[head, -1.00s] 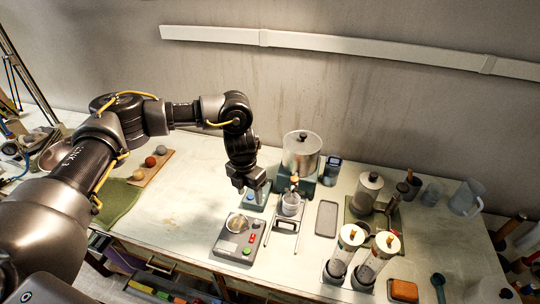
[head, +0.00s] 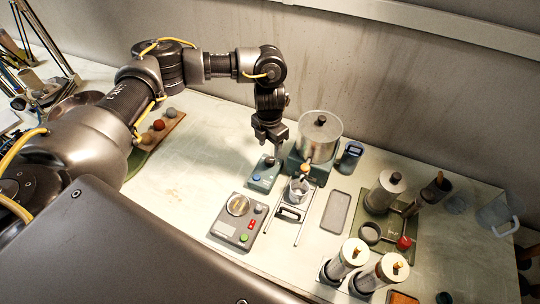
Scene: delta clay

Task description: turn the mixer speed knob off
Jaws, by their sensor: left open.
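A small teal control box (head: 262,177) sits on the bench just left of the mixer, a lidded steel pot (head: 319,136) on a teal base. My left gripper (head: 271,153) is open and points down over the back part of the box. A dark knob-like part shows at its fingertips, but the fingers partly hide it. I cannot tell whether they touch it or where the knob is set. My right gripper is not in view.
A grey scale-like unit (head: 238,220) with coloured buttons stands in front of the box. A metal stand with a cup (head: 298,190) is to its right. Clear canisters (head: 347,258) and a green tray (head: 408,228) stand further right.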

